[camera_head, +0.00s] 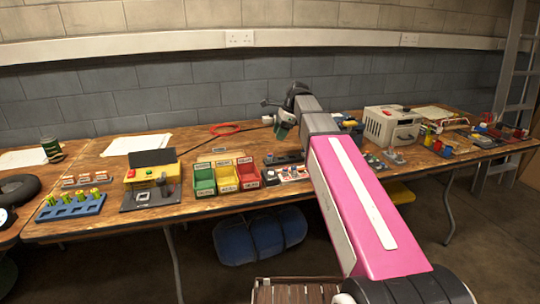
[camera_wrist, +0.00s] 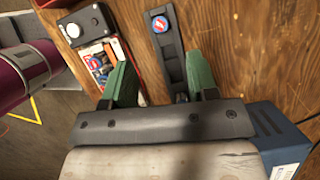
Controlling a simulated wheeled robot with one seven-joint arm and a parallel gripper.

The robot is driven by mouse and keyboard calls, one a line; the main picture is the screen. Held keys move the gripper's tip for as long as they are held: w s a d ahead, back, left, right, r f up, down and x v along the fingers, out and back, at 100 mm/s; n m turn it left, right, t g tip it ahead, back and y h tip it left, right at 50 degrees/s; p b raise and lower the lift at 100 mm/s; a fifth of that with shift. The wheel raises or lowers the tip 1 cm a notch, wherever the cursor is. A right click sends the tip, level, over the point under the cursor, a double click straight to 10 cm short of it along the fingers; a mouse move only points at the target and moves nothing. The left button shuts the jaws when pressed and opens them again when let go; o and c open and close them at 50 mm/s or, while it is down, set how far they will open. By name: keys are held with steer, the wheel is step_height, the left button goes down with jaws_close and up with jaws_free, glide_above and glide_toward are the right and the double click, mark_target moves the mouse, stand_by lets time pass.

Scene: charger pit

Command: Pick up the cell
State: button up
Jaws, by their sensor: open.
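Several upright yellow-green cylinders that look like cells (camera_head: 82,196) stand in a blue rack (camera_head: 70,209) at the left front of the bench. Which one is the task's cell cannot be told. My gripper (camera_head: 281,124) is far to the right of the rack, over the middle of the bench. In the wrist view its green fingers (camera_wrist: 160,88) are spread apart with nothing between them. A long black tray (camera_wrist: 168,52) with a round red and blue badge lies beyond the fingertips. No yellow-green cylinder shows in the wrist view.
A yellow and black charger-like unit (camera_head: 151,181) stands right of the rack. Green (camera_head: 204,179), yellow (camera_head: 226,176) and red (camera_head: 248,173) bins follow. A dark can (camera_head: 52,149) stands behind the rack. A pale box (camera_head: 391,127) is right of my arm. Bare wood lies behind the bins.

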mark_target(270, 154)
steer(key=x, duration=1)
steer(key=shift+f, duration=0.35)
jaws_close()
